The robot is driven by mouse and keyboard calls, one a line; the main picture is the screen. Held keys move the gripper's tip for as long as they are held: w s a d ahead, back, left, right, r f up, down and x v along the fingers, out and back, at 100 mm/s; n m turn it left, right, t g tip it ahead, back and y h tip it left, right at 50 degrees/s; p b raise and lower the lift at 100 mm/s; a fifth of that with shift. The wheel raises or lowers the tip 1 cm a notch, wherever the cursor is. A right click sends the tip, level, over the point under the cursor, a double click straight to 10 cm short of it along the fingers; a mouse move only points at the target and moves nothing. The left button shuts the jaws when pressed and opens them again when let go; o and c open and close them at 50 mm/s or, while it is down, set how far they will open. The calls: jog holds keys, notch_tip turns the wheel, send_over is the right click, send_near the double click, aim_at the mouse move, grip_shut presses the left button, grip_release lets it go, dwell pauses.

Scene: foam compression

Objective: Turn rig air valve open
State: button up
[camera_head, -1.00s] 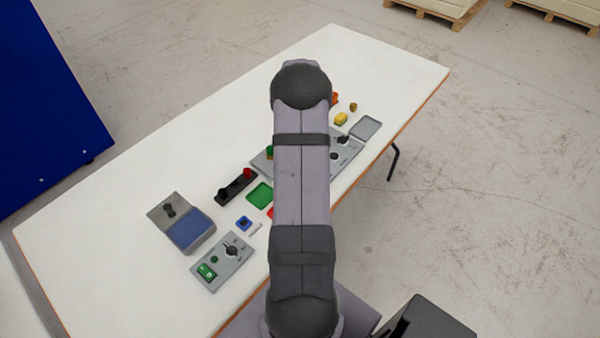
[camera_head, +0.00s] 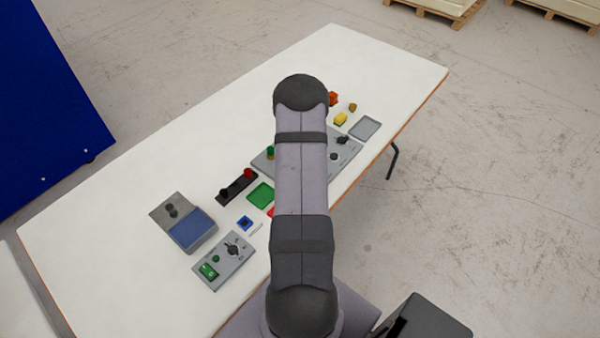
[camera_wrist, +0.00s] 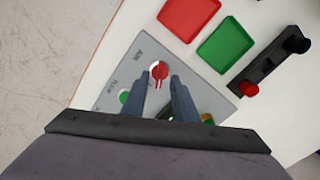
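In the wrist view, the grey rig panel (camera_wrist: 128,75) carries a round red valve knob (camera_wrist: 160,70) beside the printed word AIR. A pale pointer mark shows on the knob. My gripper (camera_wrist: 163,79) is open, with its two fingers apart and their tips on either side of the knob's near part. I cannot tell whether they touch it. In the head view the rig panel (camera_head: 346,153) is partly covered by my arm, which hides the knob and my gripper.
Red (camera_wrist: 188,16) and green (camera_wrist: 225,44) trays lie beyond the panel, near a black block with a red knob (camera_wrist: 250,88). A green round part (camera_wrist: 124,96) sits left of the fingers. A grey-blue box (camera_head: 190,232) and a grey switch panel (camera_head: 236,267) stand at the table's left.

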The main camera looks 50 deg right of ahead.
jog(key=shift+f, duration=0.95)
jog(key=shift+c, duration=0.4)
grip_shut()
jog(key=shift+f+m, duration=0.1)
jog(key=shift+m, duration=0.2)
jog(key=shift+m+b, duration=0.6)
jog(key=shift+m, duration=0.3)
jog(key=shift+m+b, duration=0.65)
jog(key=shift+m, duration=0.95)
